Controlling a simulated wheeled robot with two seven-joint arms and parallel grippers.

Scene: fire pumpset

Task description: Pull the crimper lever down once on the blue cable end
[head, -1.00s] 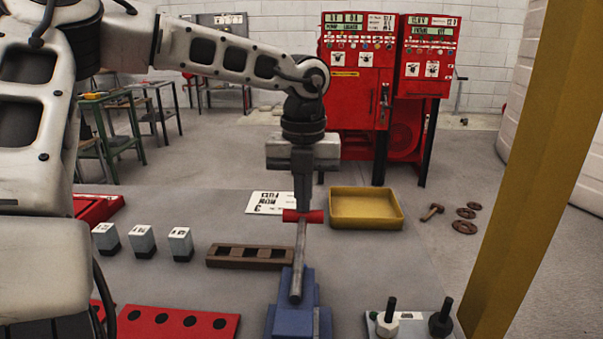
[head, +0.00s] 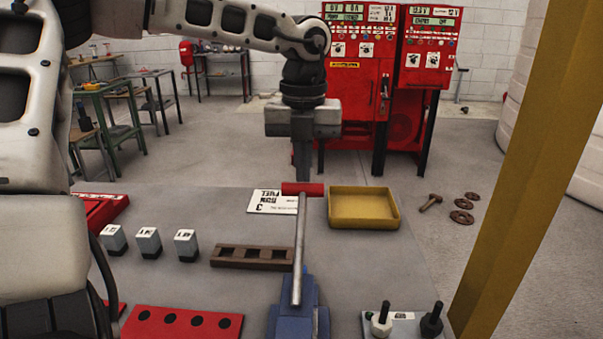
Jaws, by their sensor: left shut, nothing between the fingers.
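The crimper (head: 294,315) is a blue block at the front middle of the bench. Its long grey lever (head: 299,255) rises from it to a red cross handle (head: 303,189). My left gripper (head: 302,178) is shut and empty. Its fingers point down just above or behind the red handle; I cannot tell whether they touch it. I cannot make out the blue cable end. My right gripper is not in view.
A yellow tray (head: 363,208) is right of the handle. A brown slotted rack (head: 252,257), several grey blocks and a red holed plate (head: 183,322) are left. Two bolts stand front right. A yellow post (head: 530,170) rises at right.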

